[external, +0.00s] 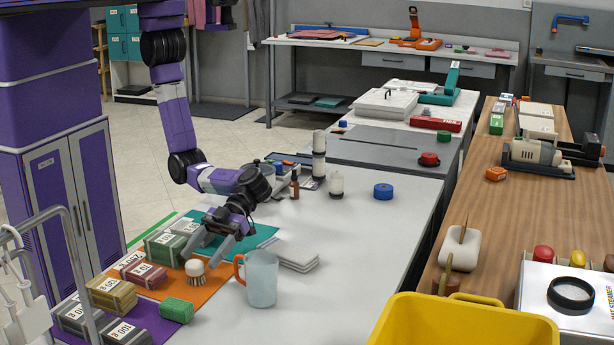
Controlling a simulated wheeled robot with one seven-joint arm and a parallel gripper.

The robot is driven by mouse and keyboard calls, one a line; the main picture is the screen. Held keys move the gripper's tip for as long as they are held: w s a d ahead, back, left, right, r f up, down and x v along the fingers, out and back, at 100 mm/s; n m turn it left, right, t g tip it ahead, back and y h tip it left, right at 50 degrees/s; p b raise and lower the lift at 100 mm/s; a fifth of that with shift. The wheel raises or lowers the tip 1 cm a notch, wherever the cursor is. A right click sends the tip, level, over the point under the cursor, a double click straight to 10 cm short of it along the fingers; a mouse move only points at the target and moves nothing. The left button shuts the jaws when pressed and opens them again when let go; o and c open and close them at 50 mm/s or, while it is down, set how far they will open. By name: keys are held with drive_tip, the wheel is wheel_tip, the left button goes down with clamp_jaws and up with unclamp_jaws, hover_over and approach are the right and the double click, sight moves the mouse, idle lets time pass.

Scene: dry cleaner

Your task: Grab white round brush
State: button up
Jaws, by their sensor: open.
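A small round brush (195,271) with a pale wooden top and white bristles stands on the orange mat (212,287) on the near left of the white table. Nothing is seen between the fingers, and I cannot tell whether a finger touches the brush.
A clear mug (261,279) with an orange handle stands right of the brush, beside stacked white cloths (293,256). A yellow bin (460,325) is at front right. The table's middle is clear.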

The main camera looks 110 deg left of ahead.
sight(188, 272)
drive_tip(key=shift+p+x, duration=0.7)
drive_tip(key=shift+x, duration=2.4)
clamp_jaws()
drive_tip(key=shift+r, duration=0.1)
